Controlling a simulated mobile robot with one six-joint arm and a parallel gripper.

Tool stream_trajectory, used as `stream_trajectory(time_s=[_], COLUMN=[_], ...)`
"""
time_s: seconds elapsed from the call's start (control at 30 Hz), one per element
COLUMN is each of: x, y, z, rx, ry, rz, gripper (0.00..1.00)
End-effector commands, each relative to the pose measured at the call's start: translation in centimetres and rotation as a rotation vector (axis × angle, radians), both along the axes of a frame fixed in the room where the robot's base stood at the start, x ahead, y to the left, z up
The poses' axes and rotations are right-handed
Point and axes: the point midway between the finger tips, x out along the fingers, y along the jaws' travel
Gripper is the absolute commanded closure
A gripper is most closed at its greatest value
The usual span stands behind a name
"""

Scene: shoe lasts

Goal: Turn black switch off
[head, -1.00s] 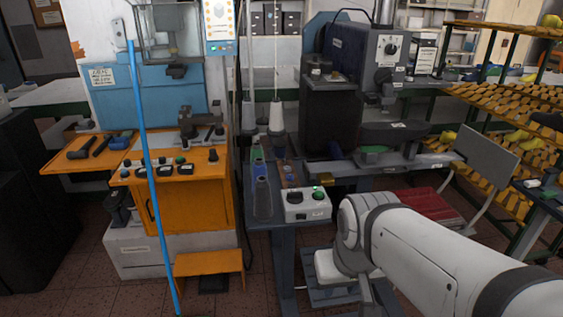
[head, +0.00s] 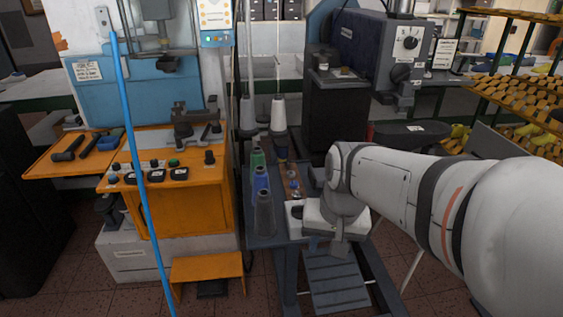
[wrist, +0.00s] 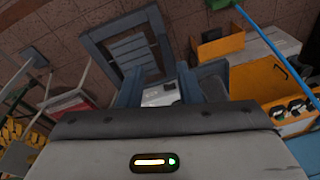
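The white control box (head: 293,222) stands at the front of the blue-grey table in the head view. My gripper (head: 327,246) is over or just in front of the box's right side; contact cannot be judged. In the wrist view, part of the white box (wrist: 158,94) shows beyond the gripper housing.
Thread cones (head: 264,212) stand close left of the box. An orange cabinet (head: 190,205) with black controls is farther left, behind a blue pole (head: 139,160). A grey machine (head: 375,60) rises behind. A slatted platform (head: 335,282) lies below the table.

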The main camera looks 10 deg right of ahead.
Motion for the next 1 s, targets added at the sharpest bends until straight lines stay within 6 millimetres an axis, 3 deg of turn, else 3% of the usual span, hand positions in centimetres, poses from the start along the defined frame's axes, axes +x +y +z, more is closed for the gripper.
stream_trajectory(time_s=[0.1, 0.23, 0.5, 0.7, 1.0], x=[4.8, 10.0, 19.7, 23.4, 24.2], y=[-0.5, -1.1, -3.0, -4.1, -3.5], z=[1.2, 1.2, -1.2, -3.2, -5.9], rx=[0.086, 0.178, 0.331, 0.387, 0.4], ry=[0.072, 0.154, 0.333, 0.421, 0.449], rz=[-0.237, -0.504, -1.003, -1.217, -1.276], gripper=[0.68, 0.68, 0.68, 0.68, 0.68])
